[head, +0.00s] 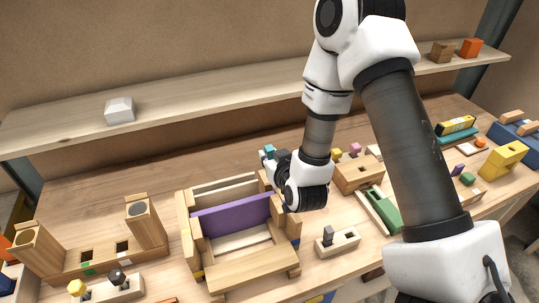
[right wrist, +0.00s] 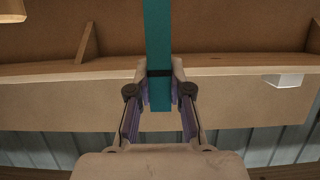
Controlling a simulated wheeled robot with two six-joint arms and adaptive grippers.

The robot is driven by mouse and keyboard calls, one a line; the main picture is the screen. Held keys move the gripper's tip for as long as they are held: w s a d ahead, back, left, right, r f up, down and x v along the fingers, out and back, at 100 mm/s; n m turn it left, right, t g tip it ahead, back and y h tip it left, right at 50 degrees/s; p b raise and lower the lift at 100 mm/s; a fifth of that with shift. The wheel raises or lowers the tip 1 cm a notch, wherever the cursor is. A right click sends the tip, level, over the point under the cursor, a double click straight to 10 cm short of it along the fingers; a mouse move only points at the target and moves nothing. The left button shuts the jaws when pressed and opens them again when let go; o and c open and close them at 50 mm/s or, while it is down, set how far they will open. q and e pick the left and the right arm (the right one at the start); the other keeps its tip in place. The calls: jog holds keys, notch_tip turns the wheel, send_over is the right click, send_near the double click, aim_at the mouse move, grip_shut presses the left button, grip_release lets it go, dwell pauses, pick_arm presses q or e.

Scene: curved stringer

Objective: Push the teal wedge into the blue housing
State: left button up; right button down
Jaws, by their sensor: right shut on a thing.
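The teal wedge (right wrist: 159,40) is a long teal bar between the fingers of my right gripper (right wrist: 159,88) in the right wrist view, with a dark band across it at the fingertips. In the head view a small teal end (head: 269,150) shows at my right gripper (head: 268,158), which is over the back right corner of a wooden frame with a purple board (head: 232,214). A blue part (head: 295,243) shows low on the frame's right side; I cannot tell whether it is the housing, as my wrist covers much of that corner. My left gripper is out of view.
A wooden shelf (head: 200,101) runs across the back with a white block (head: 119,110). Wooden fixtures stand at left (head: 100,262) and right (head: 358,174). A block with a grey peg (head: 338,242) sits close by the frame. Yellow and blue items crowd the far right.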

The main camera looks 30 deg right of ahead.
jog(key=f+b, duration=0.1)
jog(key=f, duration=0.2)
jog(key=shift+w+f+b, duration=0.1)
jog(key=shift+w+b, duration=0.1)
jog(key=shift+b, duration=0.2)
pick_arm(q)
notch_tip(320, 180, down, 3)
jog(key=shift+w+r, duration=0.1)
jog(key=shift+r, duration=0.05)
pick_arm(e)
jog(key=shift+s, duration=0.15)
dwell(0.7)
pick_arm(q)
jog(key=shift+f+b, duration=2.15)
pick_arm(e)
jog(key=shift+f, duration=2.3)
jog(key=c, duration=1)
grip_release()
